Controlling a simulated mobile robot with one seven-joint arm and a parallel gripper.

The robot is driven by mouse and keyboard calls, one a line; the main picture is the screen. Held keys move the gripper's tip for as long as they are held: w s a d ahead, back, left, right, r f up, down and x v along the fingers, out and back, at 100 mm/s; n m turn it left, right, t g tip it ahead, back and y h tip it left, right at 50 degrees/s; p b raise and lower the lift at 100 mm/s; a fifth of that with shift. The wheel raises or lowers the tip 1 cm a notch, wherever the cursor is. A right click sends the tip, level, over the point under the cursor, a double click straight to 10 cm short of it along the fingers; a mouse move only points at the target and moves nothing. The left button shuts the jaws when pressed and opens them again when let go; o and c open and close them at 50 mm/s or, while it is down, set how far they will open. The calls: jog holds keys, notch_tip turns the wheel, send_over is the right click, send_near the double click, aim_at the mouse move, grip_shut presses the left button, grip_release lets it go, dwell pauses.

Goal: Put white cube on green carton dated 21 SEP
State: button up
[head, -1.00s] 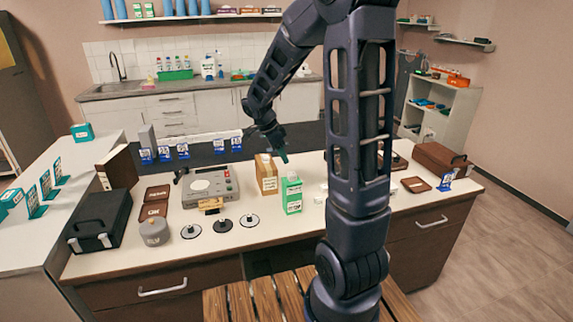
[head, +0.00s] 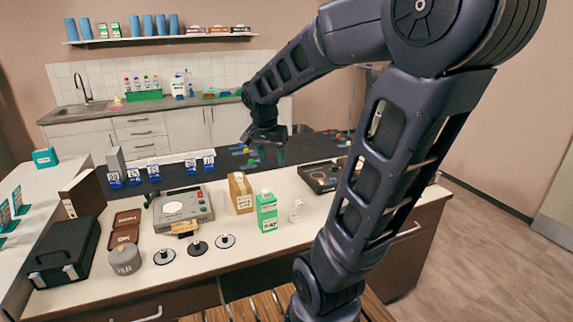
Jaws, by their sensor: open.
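The green carton (head: 267,213) stands upright on the long white-topped table, with a white label too small to read. A small white piece sits at its top; I cannot tell if it is a cap or a cube. A small white object (head: 295,216), perhaps the white cube, lies on the table just right of the carton.
A brown carton (head: 240,194) stands left of the green one. Further left are a grey device (head: 182,208), several round discs and a grey weight (head: 124,260). A black case (head: 62,252) is at far left. A dark tray (head: 320,177) lies to the right, partly behind my arm.

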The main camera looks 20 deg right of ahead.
jog(key=s+r+n+t+y, duration=0.2)
jog(key=s+n, duration=0.6)
jog(key=s, duration=0.2)
jog(key=shift+s+d+r+n+t, duration=0.15)
jog(key=shift+s+d+n+t, duration=0.15)
jog(key=shift+s+d+n, duration=0.1)
